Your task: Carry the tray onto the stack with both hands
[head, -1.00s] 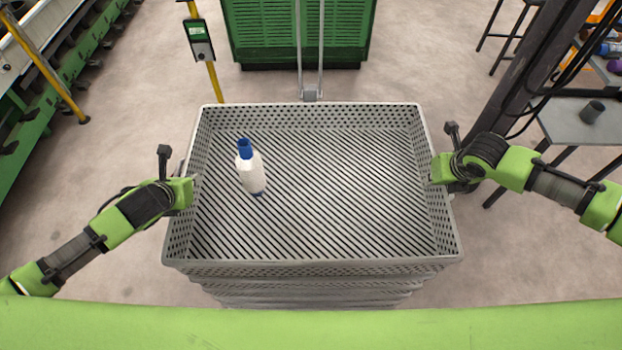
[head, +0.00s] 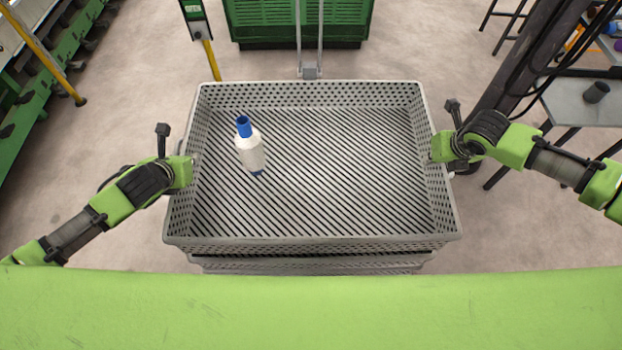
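The tray (head: 312,241) is a grey perforated box with a slatted floor, in the middle of the head view. A white bottle with a blue cap (head: 250,150) stands or leans inside it at the left. Below the tray's front edge, part of the grey stack (head: 312,264) shows; whether the tray touches it I cannot tell. My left gripper (head: 186,172) is at the tray's left wall and my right gripper (head: 440,150) at its right wall. Their fingers are mostly hidden by the wrists and walls, so their closure is not clear.
A green crate (head: 298,22) stands behind the tray, with a metal handle (head: 310,70) in front of it. A yellow post (head: 212,60) is at back left. A dark column (head: 520,60) and grey table (head: 590,110) are at right.

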